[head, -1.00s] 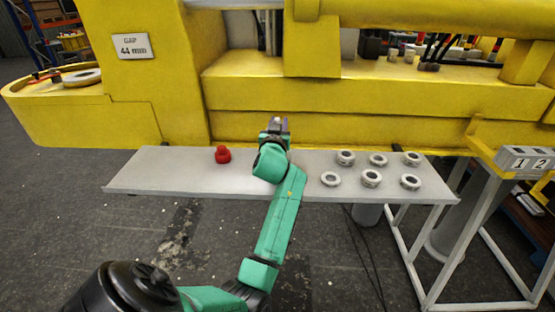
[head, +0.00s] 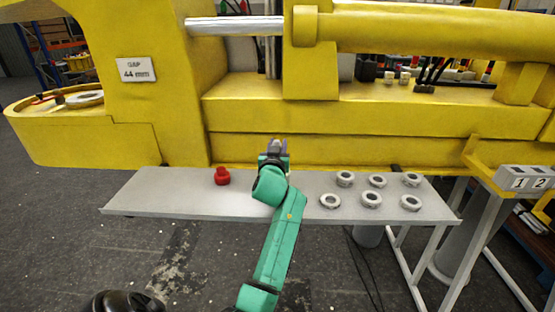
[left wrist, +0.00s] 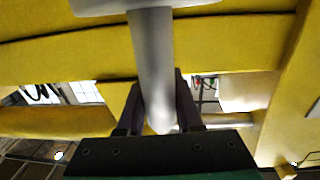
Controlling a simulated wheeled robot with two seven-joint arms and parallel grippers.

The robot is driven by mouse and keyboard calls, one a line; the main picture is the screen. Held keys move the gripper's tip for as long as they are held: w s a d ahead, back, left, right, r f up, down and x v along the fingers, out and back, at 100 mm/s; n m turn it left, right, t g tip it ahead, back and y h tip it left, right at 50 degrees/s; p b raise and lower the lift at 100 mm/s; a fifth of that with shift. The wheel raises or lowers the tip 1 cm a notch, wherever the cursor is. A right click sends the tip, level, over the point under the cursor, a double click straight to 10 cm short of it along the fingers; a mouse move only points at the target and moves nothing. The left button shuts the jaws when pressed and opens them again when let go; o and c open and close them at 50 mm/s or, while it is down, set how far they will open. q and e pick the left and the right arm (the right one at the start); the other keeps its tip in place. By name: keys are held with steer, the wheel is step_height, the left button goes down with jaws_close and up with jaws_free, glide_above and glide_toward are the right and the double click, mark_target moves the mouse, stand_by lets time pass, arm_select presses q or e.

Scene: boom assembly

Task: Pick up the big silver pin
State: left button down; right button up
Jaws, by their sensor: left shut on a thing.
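The big silver pin (left wrist: 153,60) fills the middle of the left wrist view. It has a long smooth shaft with a wide flat head at the top edge and a rounded end between my fingers. My left gripper (left wrist: 160,108) is shut on the shaft, with one dark finger on each side. In the head view my left gripper (head: 278,147) points away from me above the back edge of the grey table, in front of the yellow boom. The pin is hardly visible there. My right gripper is not in view.
The grey table (head: 150,195) carries a red knobbed piece (head: 222,177) on the left and several silver rings (head: 371,199) on the right. The yellow boom (head: 330,118) runs behind it, with a "GAP 44 mm" sign (head: 136,70). Numbered grey blocks (head: 527,180) stand at far right.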

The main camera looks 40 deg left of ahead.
arm_select(q)
step_height(320, 180, up, 20)
steer(key=b, duration=0.2)
